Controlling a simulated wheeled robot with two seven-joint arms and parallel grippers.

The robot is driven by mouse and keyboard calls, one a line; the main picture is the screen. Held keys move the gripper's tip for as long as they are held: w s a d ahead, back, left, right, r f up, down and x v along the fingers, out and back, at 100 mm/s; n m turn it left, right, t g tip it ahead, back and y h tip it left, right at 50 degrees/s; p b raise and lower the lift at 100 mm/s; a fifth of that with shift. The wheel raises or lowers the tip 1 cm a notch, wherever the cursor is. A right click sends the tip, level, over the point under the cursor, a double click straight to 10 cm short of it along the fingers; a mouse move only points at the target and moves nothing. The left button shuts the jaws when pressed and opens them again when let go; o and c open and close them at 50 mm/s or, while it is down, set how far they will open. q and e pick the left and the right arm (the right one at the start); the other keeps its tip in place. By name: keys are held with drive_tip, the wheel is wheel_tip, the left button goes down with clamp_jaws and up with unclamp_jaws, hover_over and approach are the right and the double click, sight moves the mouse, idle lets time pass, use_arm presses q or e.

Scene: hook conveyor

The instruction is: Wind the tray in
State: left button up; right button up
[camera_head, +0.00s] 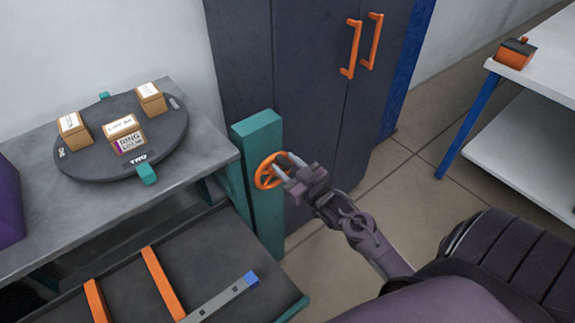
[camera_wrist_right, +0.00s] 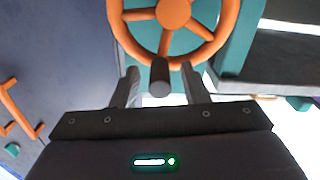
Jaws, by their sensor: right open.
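An orange handwheel (camera_head: 268,171) is mounted on the side of a teal post (camera_head: 259,140) in the head view. In the right wrist view the wheel (camera_wrist_right: 174,14) fills the top, with a dark round handle (camera_wrist_right: 160,76) sticking out toward the camera from its lower rim. My right gripper (camera_head: 283,163) is at the wheel; in the wrist view its open fingers (camera_wrist_right: 161,88) stand either side of the handle. Contact with the handle cannot be told. A dark round tray (camera_head: 95,168) lies on the grey bench at the left, carrying several small labelled boxes (camera_head: 124,133). My left gripper is not in view.
A dark cabinet (camera_head: 310,100) with orange handles stands behind the post. Below the bench is a dark surface (camera_head: 215,255) with orange bars (camera_head: 160,283) and a grey blue-ended bar (camera_head: 222,297). A white table (camera_head: 555,50) stands at the right, with open floor between.

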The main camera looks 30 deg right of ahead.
clamp_jaws()
idle(0.4)
